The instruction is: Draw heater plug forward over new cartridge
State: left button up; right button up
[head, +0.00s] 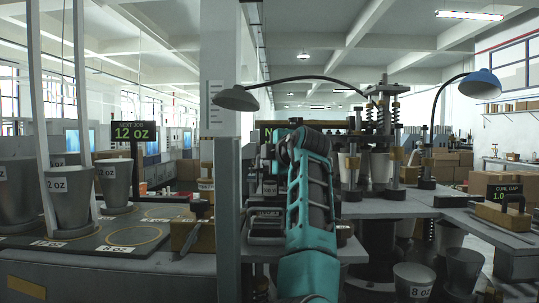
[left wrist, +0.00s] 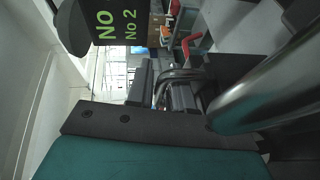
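My teal arm (head: 308,200) rises from the bottom middle of the head view and bends over at the top, covering much of the bench station behind it. Its gripper is not clear there. In the left wrist view dark finger-like parts (left wrist: 182,96) show beyond my teal wrist, and I cannot tell whether they are open or shut. A dark labelled unit (head: 268,214) sits on the bench just left of the arm, partly hidden. I cannot make out the heater plug or new cartridge with certainty. A shiny metal cylinder (left wrist: 265,90) is close on the right in the wrist view.
A grey post (head: 222,150) stands left of the arm. Left is a dark mat (head: 85,244) with large grey cups (head: 70,195). A dark sign (left wrist: 110,25) hangs close in the wrist view.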

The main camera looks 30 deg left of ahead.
pick_arm(q)
jog(key=shift+w+a, duration=0.2)
jog(key=shift+a, duration=0.1)
jog(key=shift+c, duration=0.5)
grip_shut()
